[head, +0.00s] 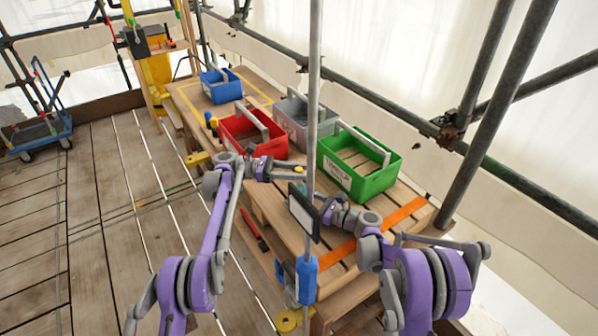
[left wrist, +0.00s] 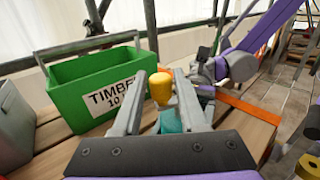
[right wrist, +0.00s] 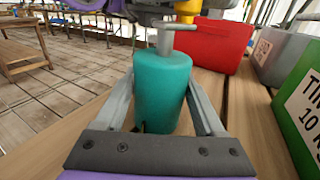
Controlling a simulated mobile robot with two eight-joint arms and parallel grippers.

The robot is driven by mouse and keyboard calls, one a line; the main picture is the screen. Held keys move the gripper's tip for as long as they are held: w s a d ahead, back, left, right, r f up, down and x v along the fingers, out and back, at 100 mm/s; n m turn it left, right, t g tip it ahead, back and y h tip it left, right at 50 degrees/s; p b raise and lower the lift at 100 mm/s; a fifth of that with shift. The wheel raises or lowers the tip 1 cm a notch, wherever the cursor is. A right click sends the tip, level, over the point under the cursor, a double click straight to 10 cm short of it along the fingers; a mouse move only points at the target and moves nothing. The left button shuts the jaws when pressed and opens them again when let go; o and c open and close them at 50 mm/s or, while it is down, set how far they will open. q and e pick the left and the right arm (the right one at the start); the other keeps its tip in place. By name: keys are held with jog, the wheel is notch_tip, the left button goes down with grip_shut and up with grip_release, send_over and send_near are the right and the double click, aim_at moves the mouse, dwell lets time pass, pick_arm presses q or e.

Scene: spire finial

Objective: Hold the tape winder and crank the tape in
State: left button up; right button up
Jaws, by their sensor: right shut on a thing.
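The tape winder (right wrist: 160,92) is a teal cylinder with a grey T-shaped piece on top, upright in the right wrist view. My right gripper (right wrist: 166,100) is shut on its body, a finger on each side. A yellow knob (left wrist: 161,87) shows between the fingers of my left gripper (left wrist: 163,80), with a little of the teal body below it. The left fingers stand apart on both sides of the knob; whether they touch it is unclear. In the head view my left gripper (head: 297,171) meets the right one over the bench, where a dark panel and pole hide the winder.
The bench carries a green timber crate (head: 345,180), a red crate (head: 240,143), a grey crate (head: 292,133) and a blue crate (head: 218,96). An orange strip (head: 400,211) crosses the bench. Scaffold tubes run behind. The plank floor at left is mostly clear.

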pick_arm(q)
jog(key=shift+o, duration=1)
jog(key=a, duration=0.7)
jog(key=shift+w+a, duration=0.25)
jog(key=shift+w, duration=0.1)
